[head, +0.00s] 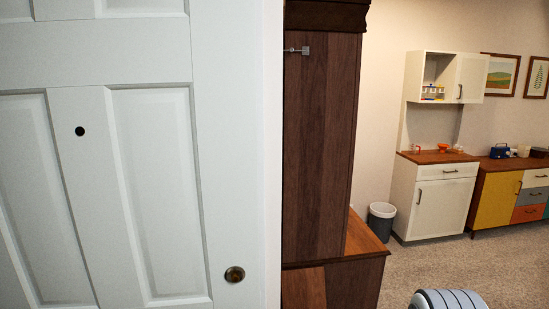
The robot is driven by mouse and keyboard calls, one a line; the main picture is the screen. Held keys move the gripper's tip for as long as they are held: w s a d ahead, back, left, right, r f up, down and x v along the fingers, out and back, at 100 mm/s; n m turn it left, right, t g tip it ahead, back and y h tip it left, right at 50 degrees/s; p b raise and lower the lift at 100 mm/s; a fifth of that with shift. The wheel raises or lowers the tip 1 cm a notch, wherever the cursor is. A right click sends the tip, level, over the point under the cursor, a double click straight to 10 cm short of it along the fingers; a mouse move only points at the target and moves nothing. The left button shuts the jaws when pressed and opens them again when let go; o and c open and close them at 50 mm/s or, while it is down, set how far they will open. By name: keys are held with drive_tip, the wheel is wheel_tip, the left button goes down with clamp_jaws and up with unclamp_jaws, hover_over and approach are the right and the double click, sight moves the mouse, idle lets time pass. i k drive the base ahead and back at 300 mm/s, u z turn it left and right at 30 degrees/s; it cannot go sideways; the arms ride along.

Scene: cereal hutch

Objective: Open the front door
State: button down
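A white panelled front door (70,70) fills the left of the head view, close to me. It has a dark round peephole (80,131) and a round brass fitting (234,274) low near its right side. I cannot tell whether this is a knob or a lock. No handle or lever shows on the visible part, and the door's lower part is out of frame. A plain white vertical strip runs along its right side. I cannot tell for sure whether the door is shut. My gripper is not in view; only a grey, dark-striped part, probably mine, shows at bottom right.
A dark wood hall unit (318,150) with a metal hook (297,51) and a low bench (366,245) stands just right of the door. Farther back are a grey bin (381,222), a white hutch (438,205) and a colourful sideboard (495,200). Carpet (430,265) between is clear.

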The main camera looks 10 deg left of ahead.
sight(129, 152)
drive_tip(key=i, duration=0.95)
drive_tip(key=u, duration=0.05)
